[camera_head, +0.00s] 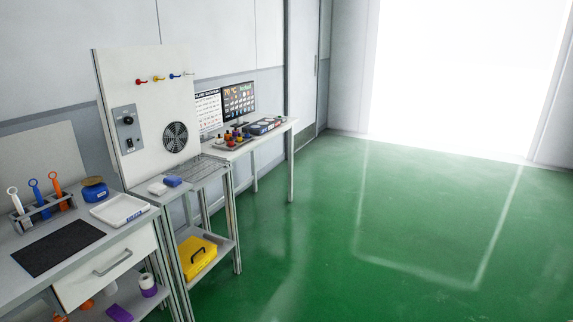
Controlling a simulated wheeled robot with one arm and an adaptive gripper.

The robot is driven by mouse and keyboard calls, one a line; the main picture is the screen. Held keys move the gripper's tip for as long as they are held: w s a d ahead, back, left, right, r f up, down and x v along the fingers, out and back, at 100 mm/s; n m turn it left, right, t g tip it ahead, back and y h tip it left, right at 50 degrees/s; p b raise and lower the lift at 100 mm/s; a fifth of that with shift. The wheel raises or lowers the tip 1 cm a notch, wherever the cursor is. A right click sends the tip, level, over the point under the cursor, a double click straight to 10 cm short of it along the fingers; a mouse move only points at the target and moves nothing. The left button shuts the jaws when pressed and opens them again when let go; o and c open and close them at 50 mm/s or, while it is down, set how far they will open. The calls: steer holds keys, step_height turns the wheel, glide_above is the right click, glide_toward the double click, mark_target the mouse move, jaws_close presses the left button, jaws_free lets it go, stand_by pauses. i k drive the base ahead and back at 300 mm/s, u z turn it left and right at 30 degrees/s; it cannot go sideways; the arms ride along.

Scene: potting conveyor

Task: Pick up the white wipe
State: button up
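A small white folded item (157,188), which looks like the white wipe, lies on the top of the narrow middle stand (207,172). A similar blue item (173,181) lies right beside it, to its right. Both are small in this view, so their material is hard to tell.
On the left bench stand a rack (43,210) with wrench-like tools, a dark mat (58,248), a blue container (95,190) and a white tray (120,210). A yellow case (197,256) sits on the stand's lower shelf. The green floor (400,235) is clear.

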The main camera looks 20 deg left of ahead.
mark_target(159, 189)
steer(key=u, duration=0.45)
steer(key=i, duration=1.7)
steer(key=u, duration=1.8)
steer(key=i, duration=1.3)
steer(key=u, duration=1.15)
steer(key=i, duration=0.4)
